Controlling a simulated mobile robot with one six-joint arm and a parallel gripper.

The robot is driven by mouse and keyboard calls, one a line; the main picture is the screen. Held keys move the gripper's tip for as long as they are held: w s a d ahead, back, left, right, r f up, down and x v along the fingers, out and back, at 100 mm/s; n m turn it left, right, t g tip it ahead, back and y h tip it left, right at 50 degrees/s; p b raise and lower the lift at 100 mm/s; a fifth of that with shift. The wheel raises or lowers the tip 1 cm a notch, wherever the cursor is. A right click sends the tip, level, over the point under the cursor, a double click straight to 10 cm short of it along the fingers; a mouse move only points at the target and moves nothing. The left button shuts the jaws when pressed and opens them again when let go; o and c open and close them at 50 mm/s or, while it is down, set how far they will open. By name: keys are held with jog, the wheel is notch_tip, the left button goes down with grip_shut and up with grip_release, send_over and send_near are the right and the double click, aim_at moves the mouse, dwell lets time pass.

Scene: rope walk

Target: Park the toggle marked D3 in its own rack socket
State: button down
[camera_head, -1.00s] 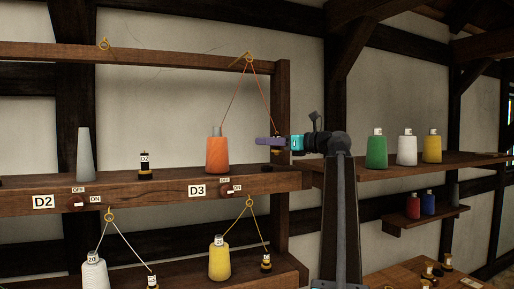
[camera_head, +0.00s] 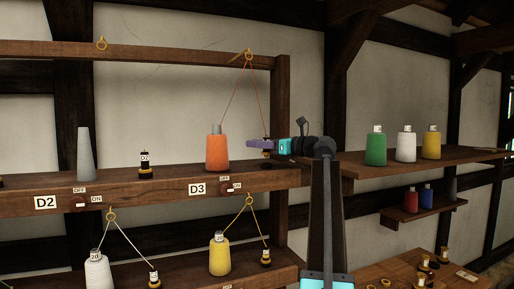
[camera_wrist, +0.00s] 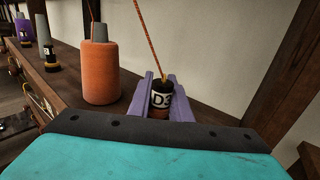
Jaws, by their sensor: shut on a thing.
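The toggle marked D3 (camera_wrist: 161,99) is black with a white label and stands roughly upright between the purple fingers of my gripper (camera_wrist: 157,97), which is shut on it. An orange thread runs up from its top. In the head view my gripper (camera_head: 262,144) is at the right end of the upper shelf, close above a dark socket (camera_head: 267,166) on it. Whether the toggle's foot touches the socket I cannot tell. The orange cone (camera_head: 217,152) stands to the left, apart from the fingers. The D3 sign (camera_head: 197,189) is on the shelf front.
The thread passes through a ring (camera_head: 248,55) on the top beam. A D2 toggle (camera_head: 145,165) and a bare grey cone (camera_head: 84,155) stand further left. The rack's right post (camera_head: 281,110) is close to my gripper. Green, white and yellow cones stand on the right shelf (camera_head: 440,158).

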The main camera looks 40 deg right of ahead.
jog(key=shift+f+p, duration=0.45)
jog(key=shift+f, duration=0.4)
jog(key=shift+f+b, duration=0.6)
jog(key=shift+f, duration=0.1)
jog(key=c, duration=1.6)
grip_release()
jog(key=shift+r, duration=0.25)
